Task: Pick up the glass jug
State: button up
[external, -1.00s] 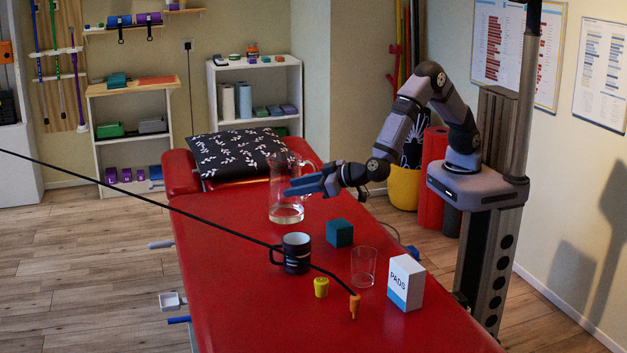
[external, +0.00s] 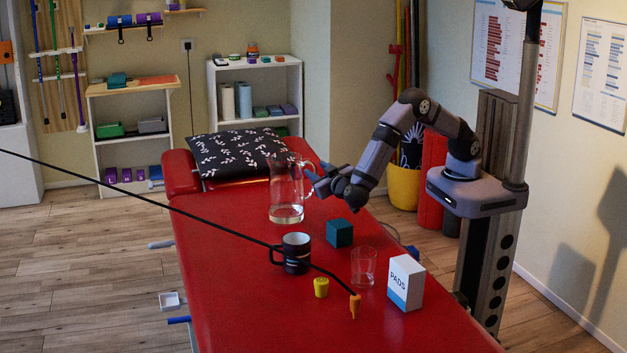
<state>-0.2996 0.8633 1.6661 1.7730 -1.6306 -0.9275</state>
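The clear glass jug (external: 284,198) stands upright on the red treatment table, in front of the patterned pillow, with a little liquid or a pale base at its bottom. Its handle is on the right side, towards my gripper. My gripper (external: 318,178) is just right of the jug, at the height of the handle. Its bluish fingers look spread apart, with nothing seen between them. I cannot tell whether a fingertip touches the handle.
On the red table (external: 235,300) nearer the camera are a dark teal cube (external: 339,233), a black mug (external: 296,254), a drinking glass (external: 363,267), a pads box (external: 405,283), a yellow item (external: 321,288) and an orange item (external: 354,306). A black pillow (external: 240,154) lies behind.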

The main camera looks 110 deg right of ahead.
jog(key=shift+w+d+f+p, duration=0.15)
jog(key=shift+d+p, duration=0.15)
jog(key=shift+d, duration=1.15)
jog(key=shift+w+d+f+p, duration=0.15)
jog(key=shift+d+p, duration=0.1)
jog(key=shift+d, duration=1.15)
jog(key=shift+r, duration=0.1)
grip_shut()
jog(key=shift+r, duration=0.1)
